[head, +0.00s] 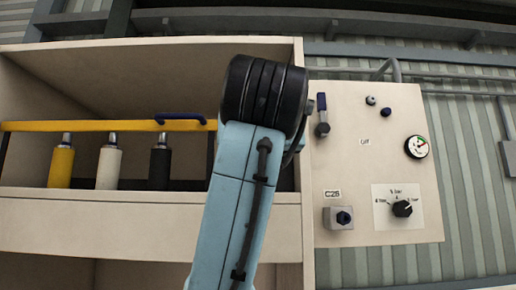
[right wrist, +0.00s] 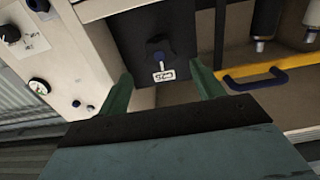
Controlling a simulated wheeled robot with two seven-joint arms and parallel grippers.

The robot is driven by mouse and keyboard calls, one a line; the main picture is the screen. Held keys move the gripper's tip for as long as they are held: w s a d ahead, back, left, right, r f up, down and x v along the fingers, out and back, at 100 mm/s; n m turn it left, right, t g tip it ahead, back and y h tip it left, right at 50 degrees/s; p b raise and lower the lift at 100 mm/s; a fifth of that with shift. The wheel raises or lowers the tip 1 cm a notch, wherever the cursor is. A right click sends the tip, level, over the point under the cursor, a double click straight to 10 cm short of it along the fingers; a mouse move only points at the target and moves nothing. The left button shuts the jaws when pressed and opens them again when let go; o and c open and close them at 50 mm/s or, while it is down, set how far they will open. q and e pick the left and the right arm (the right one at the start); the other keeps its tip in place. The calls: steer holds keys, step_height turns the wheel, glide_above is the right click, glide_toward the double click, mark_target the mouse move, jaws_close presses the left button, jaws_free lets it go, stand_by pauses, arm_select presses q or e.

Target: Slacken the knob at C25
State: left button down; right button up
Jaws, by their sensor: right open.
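In the right wrist view a dark knob (right wrist: 158,47) sits on a dark plate (right wrist: 181,27). No finger visibly touches the knob. In the head view my right arm covers this knob and plate, and the gripper is hidden too. My left gripper is not in view.
Left, a yellow bar (head: 90,126) with a blue handle (head: 180,119) crosses the open cabinet.

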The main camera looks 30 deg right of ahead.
steer(key=p+x, duration=0.1)
steer(key=x, duration=0.4)
steer(key=shift+w, duration=0.25)
steer(key=shift+c, duration=0.8)
steer(key=c, duration=0.8)
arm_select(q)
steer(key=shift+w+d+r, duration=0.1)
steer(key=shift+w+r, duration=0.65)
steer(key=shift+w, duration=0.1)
arm_select(e)
steer(key=shift+c, duration=0.2)
